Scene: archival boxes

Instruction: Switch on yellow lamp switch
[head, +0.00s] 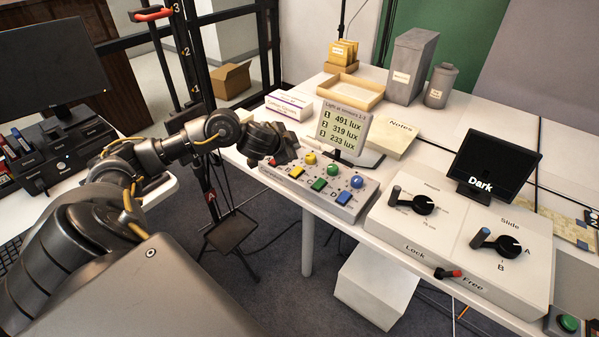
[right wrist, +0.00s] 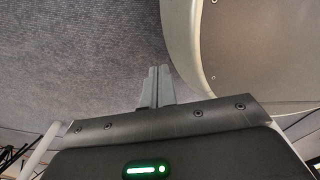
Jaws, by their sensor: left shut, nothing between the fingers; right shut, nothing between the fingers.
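The light-grey switch box (head: 268,177) stands at the table's front edge. It carries a yellow knob (head: 311,158), a green knob (head: 332,169) and a blue knob (head: 357,181). In front of them are a yellow square button (head: 297,171), a green one (head: 319,184) and a blue one (head: 343,197). A red part (head: 272,161) shows at the box's left end, beside my left gripper (head: 284,157). That gripper is shut and empty above the left end, left of the yellow controls; its fingertips are hard to make out. My right gripper (right wrist: 157,85) is shut and empty over grey carpet.
A lux display (head: 343,128) reading 491, 319 and 233 stands behind the box. A control box with black dials (head: 410,245) and a screen reading "Dark" (head: 482,185) are to the right. A tray (head: 350,92) and grey containers (head: 411,65) stand at the back.

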